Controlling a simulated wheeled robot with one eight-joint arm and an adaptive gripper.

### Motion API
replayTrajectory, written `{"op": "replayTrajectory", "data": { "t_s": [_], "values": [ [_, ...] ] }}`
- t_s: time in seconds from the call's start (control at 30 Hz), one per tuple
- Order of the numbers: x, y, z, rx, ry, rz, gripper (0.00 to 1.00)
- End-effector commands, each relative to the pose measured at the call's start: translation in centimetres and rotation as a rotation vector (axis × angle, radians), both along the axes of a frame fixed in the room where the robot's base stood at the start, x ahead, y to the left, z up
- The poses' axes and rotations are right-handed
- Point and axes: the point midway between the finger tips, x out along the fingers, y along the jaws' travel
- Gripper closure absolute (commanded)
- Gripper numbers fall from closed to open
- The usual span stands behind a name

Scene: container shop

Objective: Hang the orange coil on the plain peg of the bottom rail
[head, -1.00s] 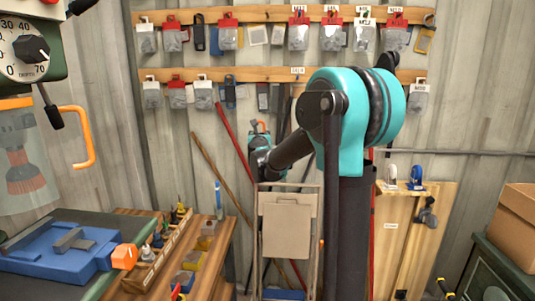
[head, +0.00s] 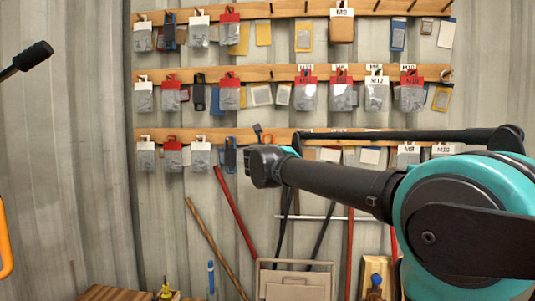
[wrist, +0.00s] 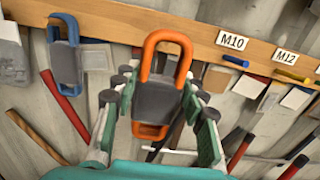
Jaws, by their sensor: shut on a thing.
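The orange coil (wrist: 166,42) is a long orange loop with a grey band round its middle. My gripper (wrist: 157,92) is shut on that band, a finger on each side. The coil's upper loop overlaps the wooden bottom rail (wrist: 108,14) in the wrist view; I cannot tell whether it touches. In the head view a bit of orange shows at my gripper (head: 264,138), in front of the bottom rail (head: 318,136). I cannot make out the plain peg; the coil may hide it.
A blue coil (wrist: 65,58) hangs left of the orange one. To the right are an M10 label (wrist: 232,40) over a blue peg (wrist: 236,61) and an M12 label (wrist: 285,57) over a yellow peg (wrist: 291,75). Packets crowd the rails; long handles lean below.

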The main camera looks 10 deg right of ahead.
Motion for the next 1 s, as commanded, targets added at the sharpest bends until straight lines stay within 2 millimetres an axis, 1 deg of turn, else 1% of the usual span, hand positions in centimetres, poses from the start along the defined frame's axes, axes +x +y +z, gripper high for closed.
{"op": "replayTrajectory", "data": {
  "t_s": [1.0],
  "values": [
    [5.3,-1.4,-0.6,0.0,0.0,0.0,0.91]
  ]
}}
